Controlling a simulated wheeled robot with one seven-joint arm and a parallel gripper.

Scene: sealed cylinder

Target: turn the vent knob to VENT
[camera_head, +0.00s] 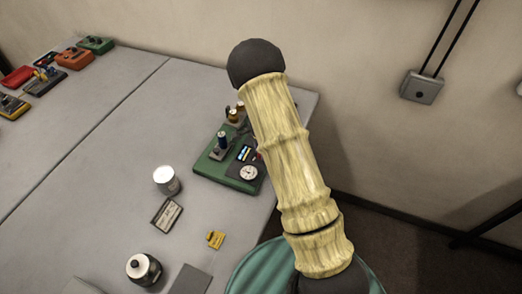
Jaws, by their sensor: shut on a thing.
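A green base (212,176) stands near the table's right edge. It carries a blue cylinder (222,141) on a grey block, a round white dial (248,173) and a small dark panel with blue and yellow marks. Small orange-brown and dark parts (236,113) show at its back, partly behind my arm. I cannot pick out the vent knob or read a VENT mark at this size. My pale, wood-patterned arm crosses the middle of the view and covers the right side of the base. My gripper cannot be seen.
Several coloured devices (75,58) stand far left. The table's (110,130) middle is clear. A wall box (421,88) hangs right.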

